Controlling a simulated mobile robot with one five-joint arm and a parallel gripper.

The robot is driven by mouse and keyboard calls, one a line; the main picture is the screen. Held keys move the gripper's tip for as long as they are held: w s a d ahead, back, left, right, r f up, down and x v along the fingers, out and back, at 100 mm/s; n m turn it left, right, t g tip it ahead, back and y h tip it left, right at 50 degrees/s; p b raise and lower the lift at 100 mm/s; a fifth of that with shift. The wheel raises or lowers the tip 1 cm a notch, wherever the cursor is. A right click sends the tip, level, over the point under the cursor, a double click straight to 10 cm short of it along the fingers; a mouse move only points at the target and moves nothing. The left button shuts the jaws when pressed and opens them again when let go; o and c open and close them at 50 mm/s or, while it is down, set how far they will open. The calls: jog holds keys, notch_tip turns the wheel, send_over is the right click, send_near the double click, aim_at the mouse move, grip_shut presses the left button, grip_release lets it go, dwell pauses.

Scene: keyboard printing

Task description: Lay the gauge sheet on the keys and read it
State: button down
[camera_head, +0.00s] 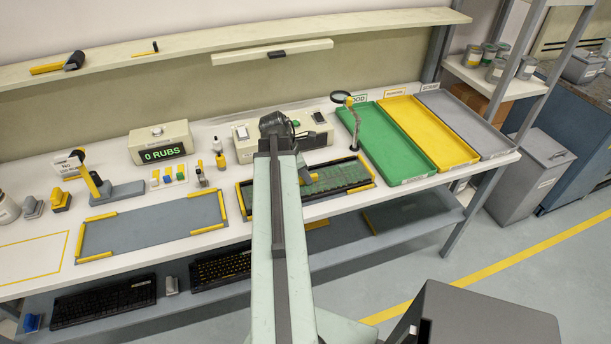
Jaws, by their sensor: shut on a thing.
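A dark keyboard (264,205) lies in a yellow-cornered fixture at the middle of the bench. A green, see-through sheet with markings, seemingly the gauge sheet (338,177), is over its keys; I cannot tell whether it rests flat on them or hangs just above. My arm reaches across the picture and hides the keyboard's left middle. My gripper (308,161) shows only in part, right of my arm at the sheet's far left part. It is shut on the sheet; its fingertips are mostly hidden.
A grey mat (150,226) with yellow corners lies left. Behind stand a "0 RUBS" display (161,143), small bottles and a beige box (308,128). A magnifier (342,98) stands right of the keyboard, beside green (400,180), yellow and grey trays. Spare keyboards lie on the lower shelf.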

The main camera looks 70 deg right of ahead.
jog(key=shift+f, duration=0.15)
dwell(0.3)
jog(key=shift+f+b, duration=0.3)
jog(key=shift+b, duration=0.15)
jog(key=c, duration=1.3)
grip_release()
jog(key=shift+r, duration=0.1)
jog(key=shift+c, duration=0.2)
notch_tip(320, 180, up, 6)
jog(key=p, duration=0.6)
jog(key=shift+r+p, duration=0.2)
jog(key=shift+p, duration=0.1)
jog(key=shift+f, duration=0.1)
